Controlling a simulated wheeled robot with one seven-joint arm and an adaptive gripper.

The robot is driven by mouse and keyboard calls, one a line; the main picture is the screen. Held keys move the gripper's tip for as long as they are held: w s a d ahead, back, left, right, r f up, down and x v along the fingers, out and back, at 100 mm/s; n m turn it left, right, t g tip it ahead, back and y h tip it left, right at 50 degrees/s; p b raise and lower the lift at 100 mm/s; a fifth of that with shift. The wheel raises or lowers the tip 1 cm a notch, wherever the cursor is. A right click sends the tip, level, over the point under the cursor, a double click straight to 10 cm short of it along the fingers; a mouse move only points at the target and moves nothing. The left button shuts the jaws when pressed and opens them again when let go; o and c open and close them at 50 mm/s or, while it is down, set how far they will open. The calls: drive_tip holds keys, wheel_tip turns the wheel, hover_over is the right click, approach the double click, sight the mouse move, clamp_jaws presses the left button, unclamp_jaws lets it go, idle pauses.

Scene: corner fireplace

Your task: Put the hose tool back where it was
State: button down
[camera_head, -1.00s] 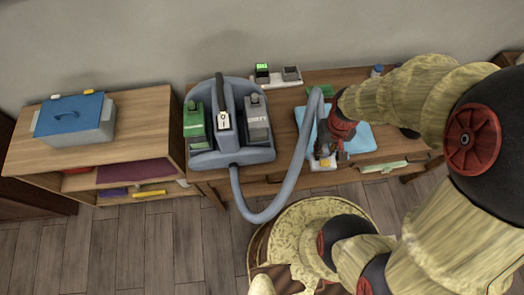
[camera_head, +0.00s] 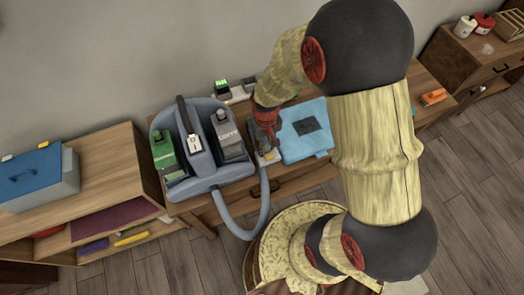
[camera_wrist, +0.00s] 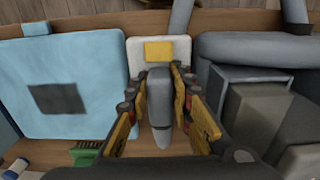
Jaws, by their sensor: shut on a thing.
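The hose tool (camera_head: 268,157) has a grey handle and a pale head with a yellow patch. My gripper (camera_head: 264,125) is shut on its grey handle. In the wrist view, the yellow-lined fingers of my gripper (camera_wrist: 160,108) stand on both sides of the grey handle, and the pale head of the hose tool (camera_wrist: 134,58) lies beyond. The tool is between the blue cloth and the blue-grey cleaning machine (camera_head: 207,185), close to the machine's right side. The grey hose (camera_head: 240,232) loops from the machine's front to the tool. I cannot tell whether the head touches the table.
The light blue cloth (camera_head: 318,150) with a dark patch lies right of the tool. A green brush (camera_wrist: 87,152) is near the cloth in the wrist view. Small containers (camera_head: 222,90) stand behind the machine. A shelf with a blue-lidded box (camera_head: 40,175) is at left.

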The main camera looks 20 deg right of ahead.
drive_tip(key=shift+w+a+f, duration=0.25)
drive_tip(key=shift+w+f, duration=0.35)
drive_tip(key=shift+f, duration=0.15)
drive_tip(key=shift+w+a+f+b, duration=0.15)
drive_tip(key=shift+f+b, duration=0.65)
drive_tip(key=shift+f, duration=0.95)
drive_tip(key=shift+f, duration=0.15)
drive_tip(key=c, duration=1.6)
unclamp_jaws()
drive_tip(key=shift+o, duration=0.2)
